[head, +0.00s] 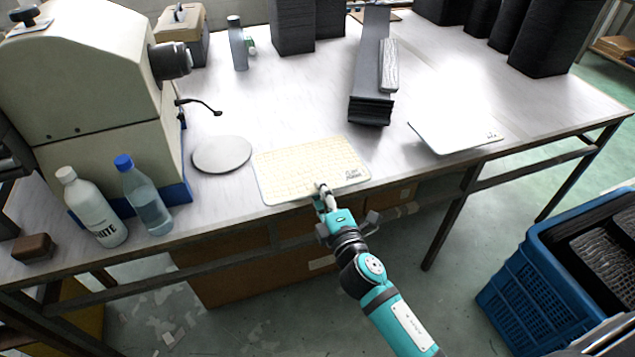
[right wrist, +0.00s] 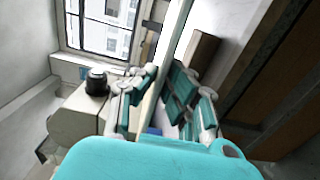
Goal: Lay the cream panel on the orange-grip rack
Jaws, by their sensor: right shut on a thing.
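The cream panel (head: 300,165) is a thin, pale yellow rectangle with a faint grid and small dark print at its right corner. It is at the front edge of the table in the head view. My right gripper (head: 323,189) is shut on its near edge. In the right wrist view the panel (right wrist: 168,62) shows nearly edge-on as a pale strip between the fingers of my right gripper (right wrist: 160,100). I cannot tell whether the panel touches the tabletop. No rack with an orange grip can be made out. My left gripper is not in view.
A white panel (head: 452,138) lies at the table's front edge, right. A grey disc (head: 222,154), two bottles (head: 150,205) (head: 95,212) and a beige machine (head: 90,85) stand left. Dark stacks (head: 372,108) stand behind. A blue crate (head: 530,300) is at lower right.

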